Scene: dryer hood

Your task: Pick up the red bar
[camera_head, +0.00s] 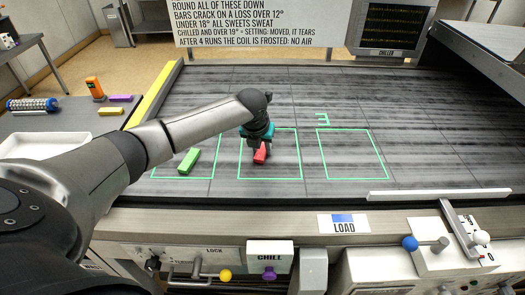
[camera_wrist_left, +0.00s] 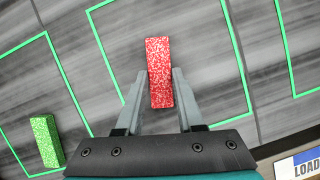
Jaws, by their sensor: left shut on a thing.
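The red bar (camera_head: 260,153) lies inside the middle green outlined square on the dark slatted surface. In the left wrist view the speckled red bar (camera_wrist_left: 159,68) sits between the two fingers of my left gripper (camera_wrist_left: 160,85), which are shut on its near half. In the head view my left gripper (camera_head: 258,147) reaches down over the bar and hides part of it. I cannot tell whether the bar is lifted off the surface. My right gripper is not in view.
A green bar (camera_head: 188,161) lies in the left square. The right square (camera_head: 350,155) is empty. A white strip (camera_head: 440,194) lies along the front right edge. A side table at left holds yellow (camera_head: 111,111) and purple (camera_head: 120,98) bars and a white tray (camera_head: 30,146).

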